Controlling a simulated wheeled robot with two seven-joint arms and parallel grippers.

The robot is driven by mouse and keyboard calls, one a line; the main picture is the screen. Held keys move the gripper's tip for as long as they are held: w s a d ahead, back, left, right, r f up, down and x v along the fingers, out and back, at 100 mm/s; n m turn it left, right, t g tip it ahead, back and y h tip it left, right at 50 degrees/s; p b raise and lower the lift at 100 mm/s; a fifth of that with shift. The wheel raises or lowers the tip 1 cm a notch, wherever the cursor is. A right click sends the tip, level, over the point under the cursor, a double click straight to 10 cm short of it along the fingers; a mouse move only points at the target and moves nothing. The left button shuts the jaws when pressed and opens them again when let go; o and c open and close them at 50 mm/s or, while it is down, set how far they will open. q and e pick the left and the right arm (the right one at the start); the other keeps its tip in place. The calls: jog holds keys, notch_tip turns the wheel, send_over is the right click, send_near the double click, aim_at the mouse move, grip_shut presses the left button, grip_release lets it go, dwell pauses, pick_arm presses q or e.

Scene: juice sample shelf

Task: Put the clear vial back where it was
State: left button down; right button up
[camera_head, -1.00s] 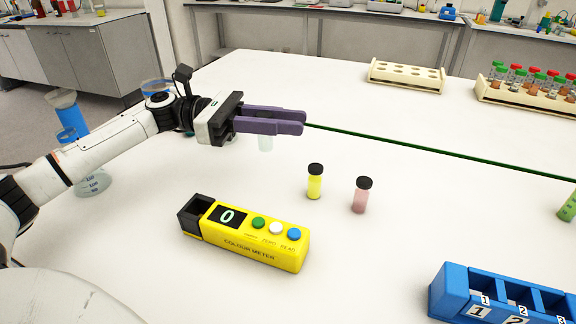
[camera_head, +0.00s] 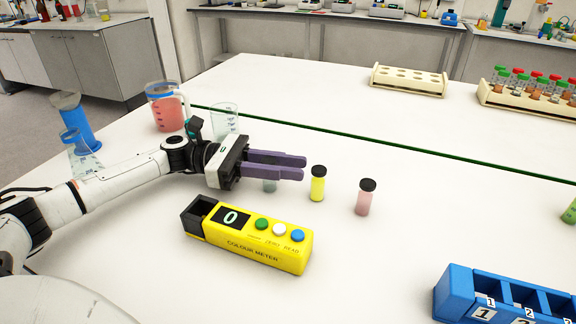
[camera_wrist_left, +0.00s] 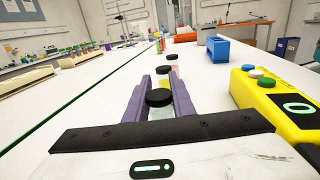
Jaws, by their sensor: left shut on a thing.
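The clear vial (camera_head: 269,185) is between the purple fingers of my left gripper (camera_head: 277,166), which is shut on it. In the head view only its lower part shows below the fingers, close to the table; I cannot tell if it touches. In the left wrist view its black cap (camera_wrist_left: 158,97) shows between the fingers. A yellow vial (camera_head: 318,184) and a pink vial (camera_head: 365,197), both black-capped, stand upright to the right of the gripper, roughly in line with it. My right gripper is not in view.
A yellow colour meter (camera_head: 250,236) with an open black well lies in front of the gripper. A blue numbered rack (camera_head: 455,290) is at front right. Cream racks (camera_head: 408,80) stand at the back. A jug (camera_head: 167,108) and a beaker (camera_head: 225,118) stand behind the arm.

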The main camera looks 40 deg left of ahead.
pick_arm(q)
jog(key=c, duration=1.5)
grip_release()
jog(key=shift+f, duration=0.1)
jog(key=v, duration=0.7)
jog(key=shift+s+a, duration=0.1)
jog(key=shift+a, duration=0.1)
